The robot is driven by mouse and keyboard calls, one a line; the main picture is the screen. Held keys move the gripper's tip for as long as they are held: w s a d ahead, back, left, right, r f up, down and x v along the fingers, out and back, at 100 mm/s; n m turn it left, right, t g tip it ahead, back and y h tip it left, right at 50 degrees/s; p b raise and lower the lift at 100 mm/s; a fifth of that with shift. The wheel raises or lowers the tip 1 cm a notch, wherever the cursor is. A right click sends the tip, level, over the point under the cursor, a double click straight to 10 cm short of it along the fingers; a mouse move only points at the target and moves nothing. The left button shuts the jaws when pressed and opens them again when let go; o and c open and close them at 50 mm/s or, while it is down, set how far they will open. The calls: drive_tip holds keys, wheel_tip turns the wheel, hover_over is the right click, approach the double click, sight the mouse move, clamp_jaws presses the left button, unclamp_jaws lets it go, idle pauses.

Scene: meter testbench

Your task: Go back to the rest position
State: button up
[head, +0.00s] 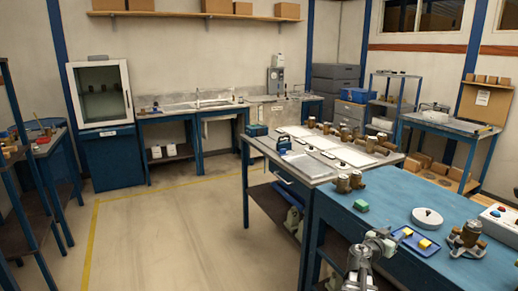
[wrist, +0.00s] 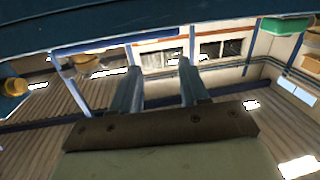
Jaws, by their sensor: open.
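My gripper (wrist: 161,78) shows in the wrist view with its two fingers apart and nothing between them. Behind the fingers are windows, walls and ceiling slats, seen at an odd angle. In the head view, a grey part of my arm (head: 368,262) rises at the bottom, in front of the near edge of the blue bench (head: 390,204). The fingertips are not clear there. No object is seen held.
The floor (head: 185,235) at left is clear.

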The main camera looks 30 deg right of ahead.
drive_tip(key=w+a+f+n+y, duration=0.25)
drive_tip(key=a+f, duration=0.35)
drive_tip(key=f, duration=0.3)
drive_tip(key=w+a+f+n+y, duration=0.15)
drive_tip(key=w+a+f, duration=0.25)
drive_tip(key=a+f, duration=0.4)
drive_tip(key=s+a+f+n+g+y, duration=0.25)
drive_tip(key=a+f+y, duration=0.25)
drive_tip(key=a+f, duration=1.15)
drive_tip(key=s+a+f+n+g+y, duration=0.1)
drive_tip(key=s+a+f+n+y, duration=0.1)
drive_tip(key=s+a+f, duration=0.5)
drive_tip(key=s+a+f+n+g+y, duration=0.2)
drive_tip(key=a+f+n+y, duration=0.1)
drive_tip(key=a+f, duration=0.4)
drive_tip(key=s+a+f+n+g+y, duration=0.1)
drive_tip(key=s+a+n+g, duration=0.1)
drive_tip(key=s+a, duration=0.5)
drive_tip(key=s+a+f+n+g+y, duration=0.1)
drive_tip(key=s+a+f+n+y, duration=0.1)
drive_tip(key=s+a, duration=0.5)
drive_tip(key=shift+a+f+g, duration=0.3)
drive_tip(key=shift+a+g, duration=0.05)
drive_tip(key=shift+a, duration=0.2)
drive_tip(key=shift+o, duration=0.4)
